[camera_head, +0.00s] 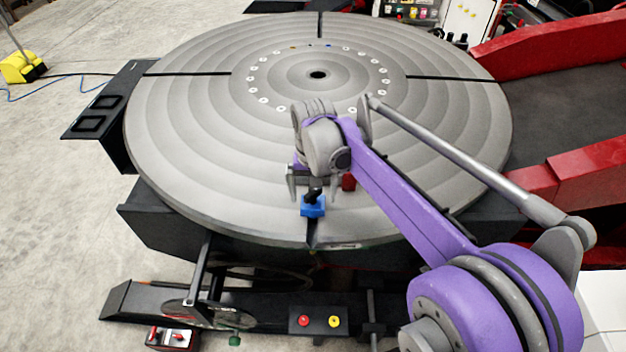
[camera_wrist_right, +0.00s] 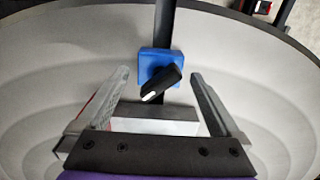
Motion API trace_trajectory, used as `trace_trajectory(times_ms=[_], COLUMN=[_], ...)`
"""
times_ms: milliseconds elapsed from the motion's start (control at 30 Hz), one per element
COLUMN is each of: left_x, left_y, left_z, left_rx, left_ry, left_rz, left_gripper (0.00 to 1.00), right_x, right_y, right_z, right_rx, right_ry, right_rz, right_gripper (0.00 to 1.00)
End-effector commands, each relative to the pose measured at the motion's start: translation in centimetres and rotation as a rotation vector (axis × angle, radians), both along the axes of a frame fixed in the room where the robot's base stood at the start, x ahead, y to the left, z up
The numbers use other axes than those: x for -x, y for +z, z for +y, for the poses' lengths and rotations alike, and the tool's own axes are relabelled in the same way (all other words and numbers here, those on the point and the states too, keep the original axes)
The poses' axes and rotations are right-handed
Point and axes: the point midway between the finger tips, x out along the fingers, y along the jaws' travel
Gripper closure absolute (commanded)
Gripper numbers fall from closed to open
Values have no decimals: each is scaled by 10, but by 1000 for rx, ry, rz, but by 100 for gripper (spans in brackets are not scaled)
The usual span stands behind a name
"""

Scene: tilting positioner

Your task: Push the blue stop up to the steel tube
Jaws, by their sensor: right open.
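The blue stop (camera_head: 312,209) is a small block with a black lever on top, on the dark slot near the round table's front rim. In the right wrist view the stop (camera_wrist_right: 147,57) sits across the slot beyond my fingertips. A grey block, apparently the steel tube (camera_wrist_right: 150,127), lies between my fingers, nearer the palm. A short stretch of slot shows between it and the stop. In the head view my arm hides the tube. My right gripper (camera_head: 313,192) is open, pointing down, fingers either side of the lever's line; it also shows in the wrist view (camera_wrist_right: 159,74). My left gripper is not in view.
The grey round table (camera_head: 190,130) has dark radial slots and a ring of holes. A red piece (camera_head: 348,183) stands just right of my gripper. Red frame beams (camera_head: 560,40) rise at right. A box with red and yellow buttons (camera_head: 318,321) sits below the front rim.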

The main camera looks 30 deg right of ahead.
Motion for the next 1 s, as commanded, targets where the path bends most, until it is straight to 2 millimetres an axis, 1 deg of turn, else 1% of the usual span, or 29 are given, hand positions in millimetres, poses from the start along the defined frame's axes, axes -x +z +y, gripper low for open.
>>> trace_trajectory(times_ms=[33,100,200,333,567,700,767,800,967,1000], left_x=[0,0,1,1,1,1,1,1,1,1], left_y=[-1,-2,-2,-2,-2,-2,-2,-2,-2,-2], left_z=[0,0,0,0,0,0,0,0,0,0], left_rx=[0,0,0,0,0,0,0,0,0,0], left_ry=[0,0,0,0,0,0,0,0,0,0], left_rz=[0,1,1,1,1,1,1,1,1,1], left_gripper=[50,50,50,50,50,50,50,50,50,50], right_x=[0,0,0,0,0,0,0,0,0,0], right_y=[-8,-15,-23,-27,-27,-27,-27,-27,-27,-27], right_z=[0,0,0,0,0,0,0,0,0,0], right_rx=[0,0,0,0,0,0,0,0,0,0], right_ry=[0,0,0,0,0,0,0,0,0,0], right_rz=[0,0,0,0,0,0,0,0,0,0], right_gripper=[0,0,0,0,0,25,36,43,72,79])
